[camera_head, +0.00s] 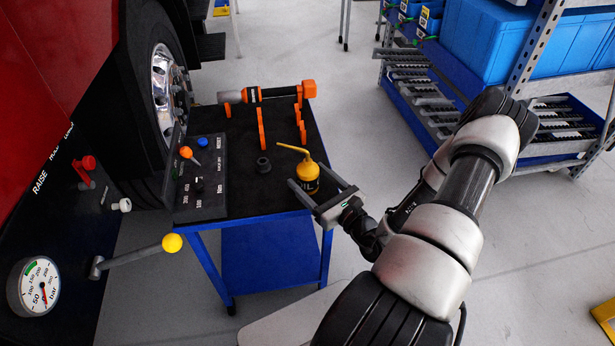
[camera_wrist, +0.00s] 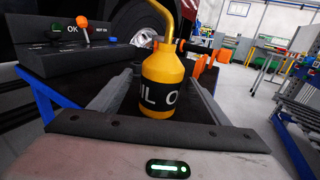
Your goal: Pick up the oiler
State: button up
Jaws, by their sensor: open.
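The oiler (camera_head: 307,176) is a yellow can with a black lettered band and a long spout pointing left. It stands upright near the right edge of the black-topped blue cart (camera_head: 240,205). In the wrist view the oiler (camera_wrist: 163,80) stands between the two fingers of my gripper (camera_wrist: 160,92). In the head view my gripper (camera_head: 318,182) reaches in from the right, its fingers open on either side of the can. I see no clear contact between fingers and can. The lower part of the can is partly hidden by the gripper.
A power tool (camera_head: 265,94) lies in orange holders at the cart's back. A dark ring-shaped part (camera_head: 263,165) sits left of the oiler. A control box (camera_head: 201,180) with knobs lines the cart's left side. A truck wheel (camera_head: 163,75) stands behind it. Shelving (camera_head: 430,95) is at right.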

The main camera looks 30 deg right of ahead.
aim_at(300, 167)
jog(key=w, duration=0.3)
jog(key=w+a+b, duration=0.1)
jog(key=w, duration=0.1)
jog(key=shift+w+r, duration=0.1)
jog(key=shift+r, duration=0.15)
jog(key=c, duration=1.1)
notch_tip(300, 167, up, 10)
jog(key=p, duration=0.3)
